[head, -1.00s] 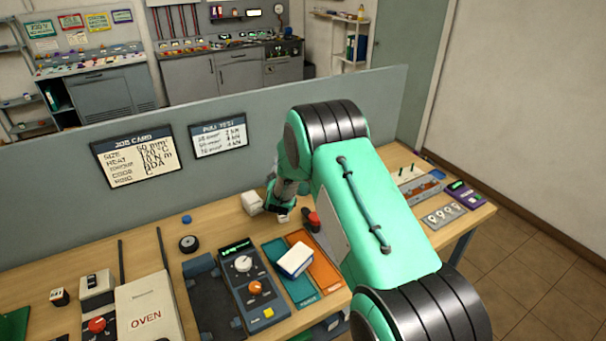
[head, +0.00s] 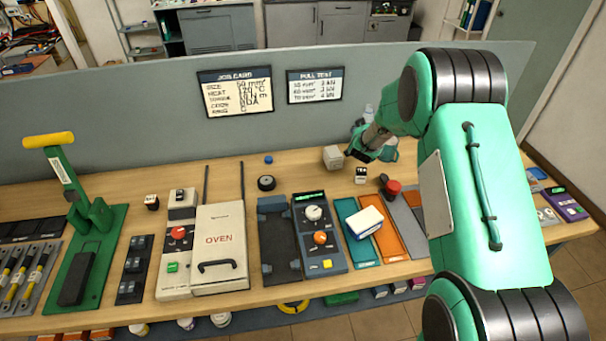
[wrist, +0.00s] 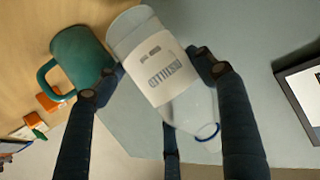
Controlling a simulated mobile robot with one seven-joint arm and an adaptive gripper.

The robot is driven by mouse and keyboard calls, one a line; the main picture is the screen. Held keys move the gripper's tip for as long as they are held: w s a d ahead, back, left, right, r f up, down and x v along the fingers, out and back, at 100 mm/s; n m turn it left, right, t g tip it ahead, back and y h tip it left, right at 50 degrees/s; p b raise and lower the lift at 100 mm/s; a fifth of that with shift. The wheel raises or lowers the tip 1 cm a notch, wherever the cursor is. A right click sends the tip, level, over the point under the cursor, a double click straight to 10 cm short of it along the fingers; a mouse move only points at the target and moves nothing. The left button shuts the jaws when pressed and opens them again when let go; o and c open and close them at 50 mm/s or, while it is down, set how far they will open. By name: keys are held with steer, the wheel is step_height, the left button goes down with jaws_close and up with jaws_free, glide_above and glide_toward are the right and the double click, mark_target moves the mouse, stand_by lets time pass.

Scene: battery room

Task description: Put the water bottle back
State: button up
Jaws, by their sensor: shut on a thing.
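The water bottle (wrist: 163,80) is clear, with a white printed label and a blue ring near one end. In the wrist view it lies between the dark fingers of my gripper (wrist: 150,82), which is shut on it. It appears tilted in that view. In the head view my gripper (head: 358,152) is over the back of the bench, near the grey divider. Much of the bottle is hard to make out there. A teal mug (wrist: 80,58) stands close beside the bottle in the wrist view.
A tea box (head: 361,175) and a pale block (head: 333,157) sit near my gripper. A red-topped item (head: 392,188) and a white-and-blue block (head: 364,222) are in front. The divider (head: 200,125) runs behind. The bench has bare wood around the black roll (head: 266,183).

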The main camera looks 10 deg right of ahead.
step_height(320, 180, up, 8)
steer(key=shift+r, duration=0.2)
steer(key=shift+w+a+r+n+y+p, duration=0.1)
steer(key=shift+a+r+n+y+p, duration=0.1)
steer(key=shift+a, duration=0.35)
steer(key=shift+a+r+n+y+p, duration=0.15)
steer(key=shift+a+y, duration=0.05)
steer(key=shift+a, duration=0.3)
steer(key=shift+w+a+r+n+y+p, duration=0.1)
steer(key=shift+a+r+n+y+p, duration=0.1)
steer(key=shift+a, duration=0.35)
steer(key=s+a+n+y+p, duration=0.3)
steer(key=a+n+y, duration=0.1)
steer(key=a, duration=0.8)
steer(key=s+a+n+y+p, duration=0.2)
steer(key=a+n+y+p, duration=0.15)
steer(key=a, duration=0.85)
steer(key=shift+t+y, duration=0.4)
steer(key=shift+y, duration=0.05)
steer(key=shift+s+d+f, duration=0.1)
steer(key=shift+s+f, duration=0.05)
steer(key=shift+f, duration=1.35)
steer(key=shift+s+f, duration=0.1)
steer(key=shift+f, duration=1.35)
steer(key=shift+f, duration=0.1)
step_height(320, 180, down, 6)
steer(key=b, duration=0.1)
steer(key=shift+f, duration=0.2)
